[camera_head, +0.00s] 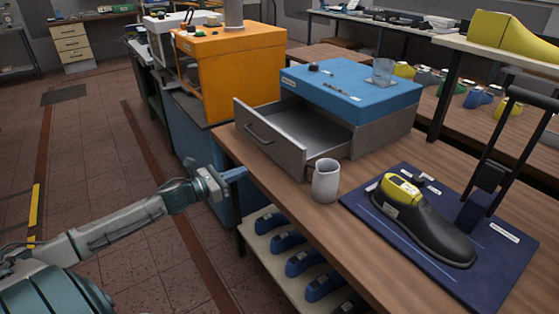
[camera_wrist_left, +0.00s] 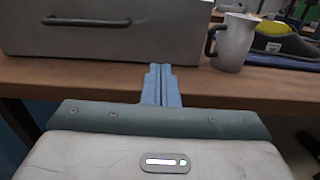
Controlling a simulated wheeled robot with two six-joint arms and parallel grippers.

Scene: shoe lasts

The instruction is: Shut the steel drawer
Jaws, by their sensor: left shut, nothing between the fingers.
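The steel drawer (camera_head: 297,133) stands pulled out of a blue-topped steel cabinet (camera_head: 385,130) on the wooden bench. Its inside is visible and looks empty. Its front panel with a dark bar handle (camera_head: 258,133) faces left, and the front also shows in the left wrist view (camera_wrist_left: 160,40). My left gripper (camera_head: 236,174) is shut and empty, with its blue fingers together, at the bench edge in front of and below the drawer front. In the left wrist view the fingertips (camera_wrist_left: 160,70) appear near the drawer front's lower edge; I cannot tell whether they touch. My right gripper is not in view.
A grey mug (camera_head: 325,181) stands on the bench close to the drawer's near side. A black shoe (camera_head: 430,230) with a yellow last lies on a dark blue mat (camera_head: 365,205). A glass (camera_head: 382,71) and small items sit on the cabinet top. An orange cabinet (camera_head: 240,75) stands behind.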

